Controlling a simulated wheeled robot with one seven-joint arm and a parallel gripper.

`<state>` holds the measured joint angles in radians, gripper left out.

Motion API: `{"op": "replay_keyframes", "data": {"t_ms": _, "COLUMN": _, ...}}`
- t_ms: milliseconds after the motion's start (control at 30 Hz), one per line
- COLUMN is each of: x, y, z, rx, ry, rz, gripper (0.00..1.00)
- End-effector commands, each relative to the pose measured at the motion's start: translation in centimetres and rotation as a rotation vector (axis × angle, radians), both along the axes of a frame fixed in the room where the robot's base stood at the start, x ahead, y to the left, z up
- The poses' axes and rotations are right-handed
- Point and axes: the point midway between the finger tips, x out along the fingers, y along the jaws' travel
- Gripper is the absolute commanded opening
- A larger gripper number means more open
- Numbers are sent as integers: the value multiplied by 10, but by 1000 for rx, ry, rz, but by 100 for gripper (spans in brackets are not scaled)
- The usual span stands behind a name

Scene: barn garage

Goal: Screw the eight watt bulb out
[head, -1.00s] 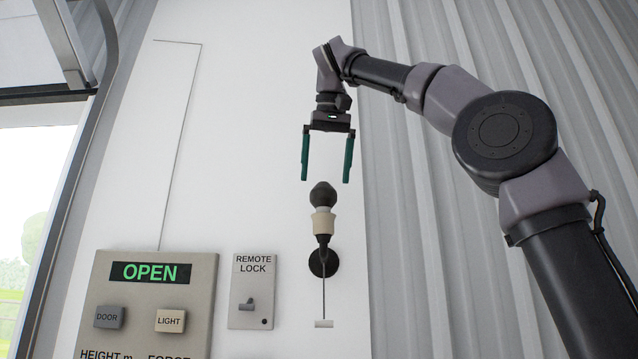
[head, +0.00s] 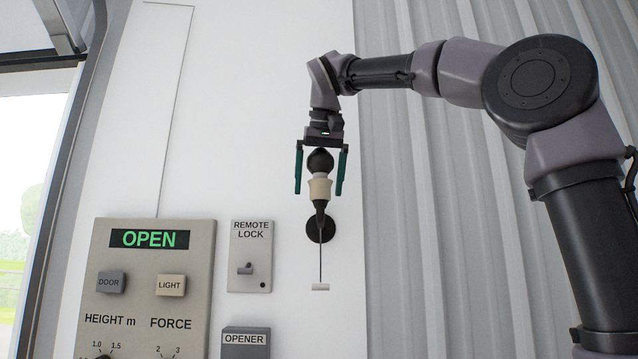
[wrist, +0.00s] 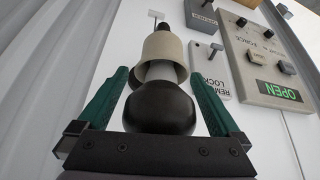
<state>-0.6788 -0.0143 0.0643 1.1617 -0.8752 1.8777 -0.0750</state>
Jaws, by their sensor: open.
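The dark round bulb (head: 320,162) stands upright in a cream socket (head: 320,188) on a black wall bracket (head: 321,229). My gripper (head: 320,190) is open and points down, with one green finger on each side of the bulb and socket. In the wrist view the black bulb (wrist: 160,108) sits between the open fingers, close to the palm, with a pale neck going into the cream socket (wrist: 163,52). Gaps show between the fingers and the bulb. No wattage marking is readable.
A pull cord with a white handle (head: 320,287) hangs below the lamp. A remote lock plate (head: 251,270), an opener box (head: 245,343) and a control panel (head: 200,237) reading OPEN are on the white wall to the left. Corrugated wall (head: 430,220) is at right.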

Motion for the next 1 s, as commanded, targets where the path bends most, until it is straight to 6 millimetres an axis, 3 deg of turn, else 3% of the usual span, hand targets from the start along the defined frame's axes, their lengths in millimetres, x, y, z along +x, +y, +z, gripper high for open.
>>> {"op": "replay_keyframes", "data": {"t_ms": 100, "x": 0, "y": 0, "z": 0, "rx": 0, "ry": 0, "rz": 0, "gripper": 100}}
{"op": "replay_keyframes", "data": {"t_ms": 200, "x": 0, "y": 0, "z": 0, "rx": 0, "ry": 0, "rz": 0, "gripper": 62}}
{"op": "replay_keyframes", "data": {"t_ms": 267, "x": 0, "y": 0, "z": 0, "rx": 0, "ry": 0, "rz": 0, "gripper": 42}}
{"op": "replay_keyframes", "data": {"t_ms": 467, "x": 0, "y": -1, "z": 0, "rx": 0, "ry": 2, "rz": 44, "gripper": 42}}
{"op": "replay_keyframes", "data": {"t_ms": 800, "x": 1, "y": -1, "z": 0, "rx": 1, "ry": 2, "rz": 470, "gripper": 42}}
{"op": "replay_keyframes", "data": {"t_ms": 1000, "x": 0, "y": -1, "z": 0, "rx": -2, "ry": 0, "rz": 525, "gripper": 42}}
